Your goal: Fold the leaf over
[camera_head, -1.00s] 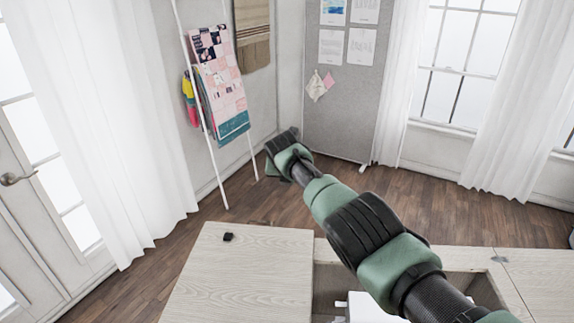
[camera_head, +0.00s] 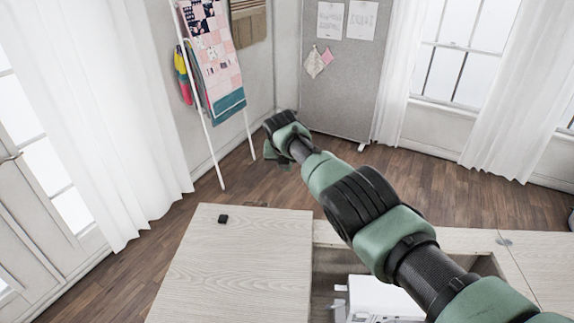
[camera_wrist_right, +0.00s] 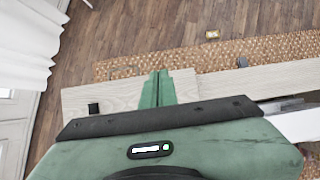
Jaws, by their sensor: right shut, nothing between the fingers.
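The pale wood leaf (camera_head: 240,262) lies out flat to the left of the cabinet opening (camera_head: 325,262), with a small black knob (camera_head: 223,219) near its far left corner. My right arm reaches from the lower right across the opening. My right gripper (camera_head: 277,151) shows small beyond the leaf's far edge, partly hidden by its own wrist. In the right wrist view, its green fingers (camera_wrist_right: 157,86) are together and empty, overlapping the leaf (camera_wrist_right: 118,94) in the picture; I cannot tell whether they touch it. The knob (camera_wrist_right: 94,109) is left of them. My left gripper is not in view.
A white sewing machine (camera_head: 372,300) sits in the opening, partly behind my arm. Another wood panel (camera_head: 545,262) lies right of it. A woven rug (camera_wrist_right: 180,57) is on the floor beyond the cabinet. A white ladder rack (camera_head: 203,130) stands at the back left.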

